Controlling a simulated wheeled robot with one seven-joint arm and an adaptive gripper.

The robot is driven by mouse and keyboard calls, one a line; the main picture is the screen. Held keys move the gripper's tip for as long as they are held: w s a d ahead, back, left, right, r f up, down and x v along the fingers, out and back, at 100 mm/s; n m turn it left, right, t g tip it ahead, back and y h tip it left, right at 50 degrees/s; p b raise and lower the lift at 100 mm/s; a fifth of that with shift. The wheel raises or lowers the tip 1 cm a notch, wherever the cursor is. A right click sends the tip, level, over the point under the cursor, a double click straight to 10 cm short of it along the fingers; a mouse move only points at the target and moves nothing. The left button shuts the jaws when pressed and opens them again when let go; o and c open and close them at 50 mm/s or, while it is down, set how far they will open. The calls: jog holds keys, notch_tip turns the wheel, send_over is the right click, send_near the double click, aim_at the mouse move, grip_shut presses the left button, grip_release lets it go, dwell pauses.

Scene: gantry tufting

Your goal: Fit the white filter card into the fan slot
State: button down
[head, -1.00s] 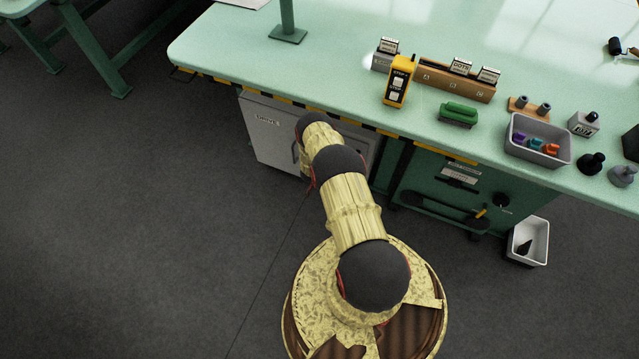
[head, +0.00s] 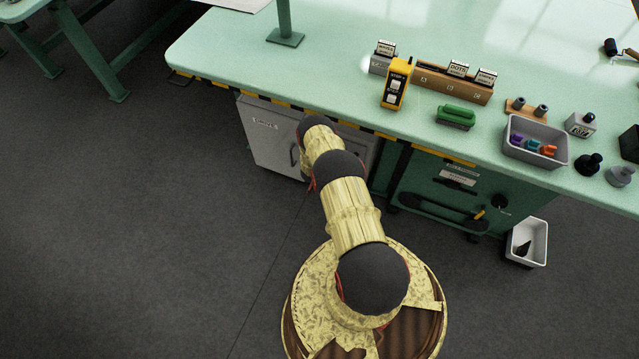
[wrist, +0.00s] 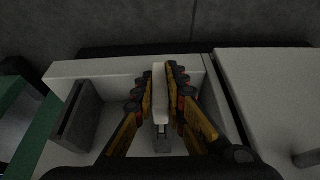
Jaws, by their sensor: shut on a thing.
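In the wrist view, my gripper (wrist: 165,75) is shut on the white filter card (wrist: 160,95). The card stands on edge between the yellow fingers and shows as a narrow pale strip. It is over a pale, open-topped compartment (wrist: 90,68). A grey panel (wrist: 78,115) stands in that compartment, left of the fingers and apart from them. I cannot make out the fan slot for certain or whether the card touches anything. In the head view, my arm reaches toward the grey-white cabinet (head: 262,145) under the bench and hides the gripper and card.
A pale panel with a handle (wrist: 307,158) lies right of the compartment. The green bench top (head: 250,60) overhangs the cabinet. A green drawer unit (head: 440,195) is to its right, with a white bin (head: 527,242) on the floor. The floor at left is clear.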

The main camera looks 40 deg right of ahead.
jog(key=shift+d, duration=0.1)
jog(key=c, duration=1.7)
grip_release()
jog(key=shift+c, duration=0.2)
jog(key=v, duration=1.2)
